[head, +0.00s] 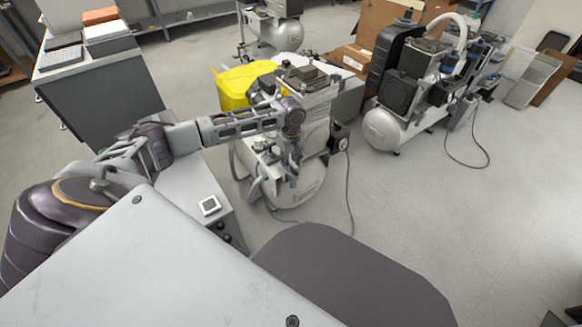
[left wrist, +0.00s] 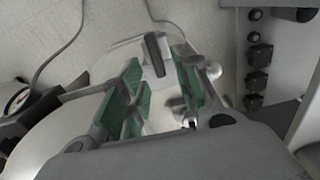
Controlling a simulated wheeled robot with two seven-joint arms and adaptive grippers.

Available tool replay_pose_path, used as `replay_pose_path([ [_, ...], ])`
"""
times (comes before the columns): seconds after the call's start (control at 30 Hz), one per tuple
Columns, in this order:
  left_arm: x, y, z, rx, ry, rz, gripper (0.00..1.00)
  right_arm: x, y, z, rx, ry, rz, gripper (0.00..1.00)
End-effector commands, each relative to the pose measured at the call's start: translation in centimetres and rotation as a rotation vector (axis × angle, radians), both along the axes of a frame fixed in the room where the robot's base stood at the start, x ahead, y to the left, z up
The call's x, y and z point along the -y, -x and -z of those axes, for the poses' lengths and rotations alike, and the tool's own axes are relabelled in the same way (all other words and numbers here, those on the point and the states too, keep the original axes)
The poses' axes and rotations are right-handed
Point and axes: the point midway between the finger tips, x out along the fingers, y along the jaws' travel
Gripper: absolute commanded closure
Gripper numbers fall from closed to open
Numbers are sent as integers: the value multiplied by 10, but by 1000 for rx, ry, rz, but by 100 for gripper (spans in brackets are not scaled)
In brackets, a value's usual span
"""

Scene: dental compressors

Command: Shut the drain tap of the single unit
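The compressor in front of me, which I take for the single unit, has a pale rounded tank (head: 305,185). My left arm reaches over to it from the left. My left gripper (head: 284,182) points down at the near side of the tank. In the left wrist view the same gripper (left wrist: 158,92) is open, its green-padded fingers apart. A dark lever (left wrist: 155,55), seemingly the drain tap, shows beyond and between the fingertips, against the pale tank (left wrist: 60,135). I cannot tell whether a finger touches it. My right gripper is not in view.
A pressure gauge (left wrist: 17,101) sits at the left of the wrist view. A grey cabinet with dark knobs (left wrist: 257,80) stands close on the right there. A yellow cover (head: 240,85) lies behind the compressor. Another compressor (head: 400,125) stands to the right. The floor at right is clear except for a cable.

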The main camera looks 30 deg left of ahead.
Motion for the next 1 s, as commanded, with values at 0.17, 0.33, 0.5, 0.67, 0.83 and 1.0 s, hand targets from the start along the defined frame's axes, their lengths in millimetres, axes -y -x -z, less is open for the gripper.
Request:
replay_pose_path([
  [0.17,0,0,15,2,1,0,68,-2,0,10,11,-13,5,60],
  [0.33,0,0,21,1,0,0,68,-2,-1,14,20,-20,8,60],
  [0.5,0,0,22,1,0,0,68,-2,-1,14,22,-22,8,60],
  [0.67,0,0,22,1,0,0,68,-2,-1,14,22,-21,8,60],
  [0.83,0,0,22,1,0,0,86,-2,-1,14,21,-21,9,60],
  [1.0,0,0,22,1,0,0,100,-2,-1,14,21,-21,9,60],
])
